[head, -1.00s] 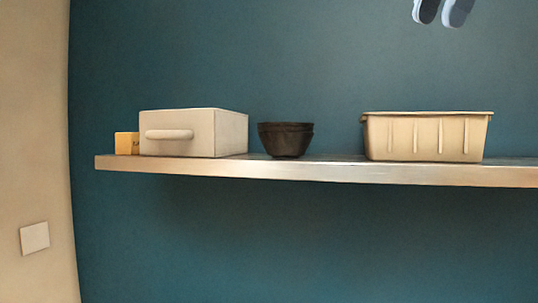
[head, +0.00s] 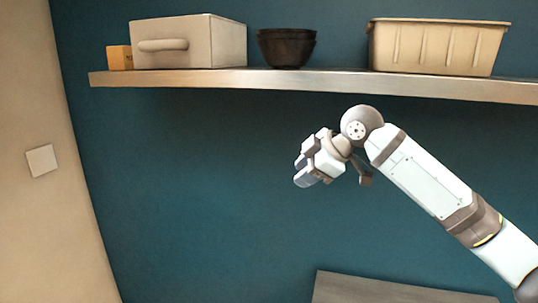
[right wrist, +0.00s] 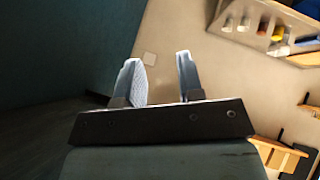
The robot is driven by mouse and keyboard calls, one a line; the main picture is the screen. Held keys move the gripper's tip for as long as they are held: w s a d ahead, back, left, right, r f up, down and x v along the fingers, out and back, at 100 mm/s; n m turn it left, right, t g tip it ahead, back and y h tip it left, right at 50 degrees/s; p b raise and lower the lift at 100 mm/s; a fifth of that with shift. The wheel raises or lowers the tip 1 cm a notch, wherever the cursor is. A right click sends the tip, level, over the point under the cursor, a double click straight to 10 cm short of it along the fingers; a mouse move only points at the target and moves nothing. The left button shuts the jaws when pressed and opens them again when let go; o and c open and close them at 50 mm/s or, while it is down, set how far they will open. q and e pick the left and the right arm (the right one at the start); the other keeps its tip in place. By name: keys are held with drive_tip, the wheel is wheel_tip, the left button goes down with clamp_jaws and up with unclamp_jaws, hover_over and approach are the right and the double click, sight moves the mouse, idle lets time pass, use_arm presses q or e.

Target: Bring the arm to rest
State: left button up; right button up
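My right arm comes in from the lower right in the head view. Its gripper (head: 306,180) hangs in the air below the shelf, in front of the blue wall, and touches nothing that I can see. In the right wrist view the two fingers of the right gripper (right wrist: 160,80) stand apart with nothing between them. My left gripper is not in view.
A wall shelf (head: 225,81) runs above the arm. On it stand a small orange box (head: 119,58), a beige drawer box (head: 215,42), dark stacked bowls (head: 286,48) and a cream bin (head: 437,47). A grey surface (head: 370,290) shows below. Space left of the gripper is clear.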

drive_tip(key=s+f+m+t+y, duration=0.15)
drive_tip(key=s+f+m, duration=0.3)
drive_tip(key=f, duration=1.15)
drive_tip(key=s+f+m+t, duration=0.2)
drive_tip(key=s+f+m, duration=0.25)
drive_tip(key=f, duration=1.15)
drive_tip(key=s+d+f+m+h, duration=0.2)
drive_tip(key=s+d+f, duration=0.2)
drive_tip(key=s, duration=0.5)
drive_tip(key=s+d+f+m+t+h, duration=0.1)
drive_tip(key=s+d+f, duration=0.3)
drive_tip(key=s+f, duration=0.4)
drive_tip(key=s+d+f+m+t+h, duration=0.1)
drive_tip(key=s+d+f+m+h, duration=0.1)
drive_tip(key=s+f, duration=0.4)
drive_tip(key=s+d+m, duration=0.1)
drive_tip(key=s+d, duration=0.1)
drive_tip(key=s, duration=0.2)
drive_tip(key=shift+s+d+f+h, duration=0.15)
drive_tip(key=shift+s+f+h, duration=0.2)
drive_tip(key=shift+d+t, duration=0.1)
drive_tip(key=shift+t, duration=0.15)
